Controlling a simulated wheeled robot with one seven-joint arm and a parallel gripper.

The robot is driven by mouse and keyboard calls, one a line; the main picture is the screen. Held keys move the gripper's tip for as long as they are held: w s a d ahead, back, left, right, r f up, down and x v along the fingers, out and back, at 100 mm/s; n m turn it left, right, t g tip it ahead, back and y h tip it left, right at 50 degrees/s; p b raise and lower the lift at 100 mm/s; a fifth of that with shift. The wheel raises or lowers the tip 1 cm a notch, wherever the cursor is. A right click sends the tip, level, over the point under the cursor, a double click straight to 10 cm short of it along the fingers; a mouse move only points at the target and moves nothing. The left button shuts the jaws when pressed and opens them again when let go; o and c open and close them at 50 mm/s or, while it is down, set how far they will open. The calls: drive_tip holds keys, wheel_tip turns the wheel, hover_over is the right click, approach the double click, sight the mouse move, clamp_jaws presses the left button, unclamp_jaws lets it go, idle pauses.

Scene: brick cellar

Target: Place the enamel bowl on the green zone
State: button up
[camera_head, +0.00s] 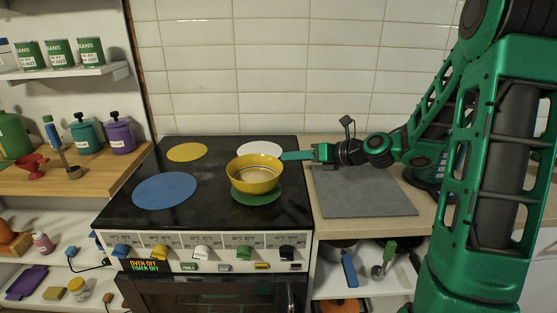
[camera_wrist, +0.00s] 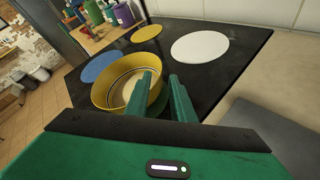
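The yellow enamel bowl (camera_head: 254,177) stands upright at the front right of the black stovetop, over the green zone (camera_head: 260,199). The zone's front edge shows below the bowl; the rest is hidden. Whether the bowl's base touches the zone is hard to tell. My gripper (camera_head: 285,156) reaches in from the right to the bowl's back right rim. In the wrist view my gripper (camera_wrist: 162,75) has its fingers apart, with a visible gap. One finger is over the inside of the bowl (camera_wrist: 108,92), the other is outside, and the rim lies between them.
A blue zone (camera_head: 164,190), a yellow zone (camera_head: 187,152) and a white zone (camera_head: 260,148) mark the stovetop (camera_head: 212,208). A grey board (camera_head: 362,194) lies on the counter to the right. Shelves with cans and jars (camera_head: 120,136) stand at the left. A tiled wall is behind.

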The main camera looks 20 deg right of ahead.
drive_tip(key=shift+v, duration=2.15)
